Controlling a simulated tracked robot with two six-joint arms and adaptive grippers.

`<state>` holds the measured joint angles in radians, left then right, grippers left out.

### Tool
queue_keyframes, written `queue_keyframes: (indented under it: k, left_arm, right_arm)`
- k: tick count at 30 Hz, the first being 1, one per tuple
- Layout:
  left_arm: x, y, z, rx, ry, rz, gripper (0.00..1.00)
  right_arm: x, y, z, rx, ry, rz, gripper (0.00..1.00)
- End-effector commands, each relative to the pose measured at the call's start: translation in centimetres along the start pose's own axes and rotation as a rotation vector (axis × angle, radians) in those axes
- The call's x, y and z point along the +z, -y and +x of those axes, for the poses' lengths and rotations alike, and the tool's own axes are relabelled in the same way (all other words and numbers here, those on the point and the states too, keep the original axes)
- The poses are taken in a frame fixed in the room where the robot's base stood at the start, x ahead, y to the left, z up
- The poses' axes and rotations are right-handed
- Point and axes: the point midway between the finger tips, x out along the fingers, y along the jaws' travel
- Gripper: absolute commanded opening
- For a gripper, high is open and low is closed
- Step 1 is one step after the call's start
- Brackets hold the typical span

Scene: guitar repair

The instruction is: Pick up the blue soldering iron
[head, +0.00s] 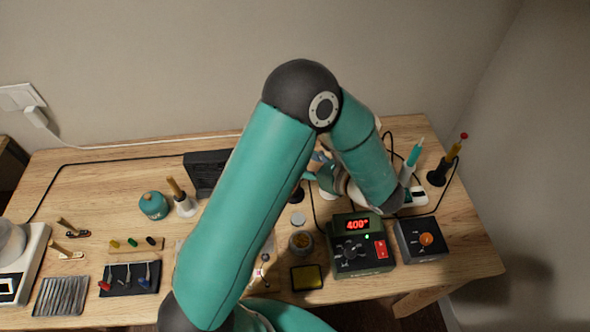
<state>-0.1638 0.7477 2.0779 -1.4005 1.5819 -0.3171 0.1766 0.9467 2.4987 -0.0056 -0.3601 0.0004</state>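A slim teal-handled tool (412,158), which looks like the blue soldering iron, stands tilted at the back right of the bench, just right of my forearm. Its lower part is partly hidden by that forearm. My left arm comes up from the lower left, bends at a high elbow and reaches down at the right. Its gripper (324,175) seems to be the small teal and pale parts left of the forearm, mostly hidden. I cannot see its fingertips, or whether it touches anything. My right gripper is not in view.
A soldering station (362,246) with a red display and a grey box with an orange knob (427,240) stand at the front right. A brown-handled tool (452,154) stands at the far right. A scale (24,262) and small tools (128,277) lie left.

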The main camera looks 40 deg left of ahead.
Motion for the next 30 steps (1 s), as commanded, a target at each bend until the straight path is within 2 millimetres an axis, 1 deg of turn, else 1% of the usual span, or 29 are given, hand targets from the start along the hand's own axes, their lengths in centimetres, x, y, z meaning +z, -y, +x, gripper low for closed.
queue_keyframes:
  k: [1, 3, 6, 9, 15, 17, 24, 30]
  left_arm:
    - [0.1, -0.3, 0.9, 0.004, 0.000, -0.002, 0.51]
    - [0.0, -0.4, 2.0, 0.004, -0.001, -0.002, 0.51]
    - [0.1, -0.4, 3.0, 0.003, -0.001, -0.001, 0.51]
    - [0.1, -0.3, 3.4, 0.001, -0.001, -0.001, 0.51]
    - [0.2, -0.3, 3.4, 0.000, -0.001, -0.001, 0.51]
    - [0.2, -0.3, 3.4, 0.000, -0.001, -0.001, 0.41]
    - [0.1, -0.3, 3.4, 0.000, -0.001, -0.001, 0.01]
    - [0.2, -0.3, 3.4, 0.000, -0.001, -0.001, 0.00]
  right_arm:
    - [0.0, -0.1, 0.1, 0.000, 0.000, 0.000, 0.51]
    - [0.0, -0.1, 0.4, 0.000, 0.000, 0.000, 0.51]
    - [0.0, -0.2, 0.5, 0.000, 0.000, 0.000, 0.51]
    - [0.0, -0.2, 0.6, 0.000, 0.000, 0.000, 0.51]
    - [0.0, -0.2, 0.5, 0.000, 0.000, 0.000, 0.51]
    - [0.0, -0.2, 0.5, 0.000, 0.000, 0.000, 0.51]
    - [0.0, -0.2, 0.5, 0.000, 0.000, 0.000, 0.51]
    - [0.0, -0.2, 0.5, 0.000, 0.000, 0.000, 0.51]
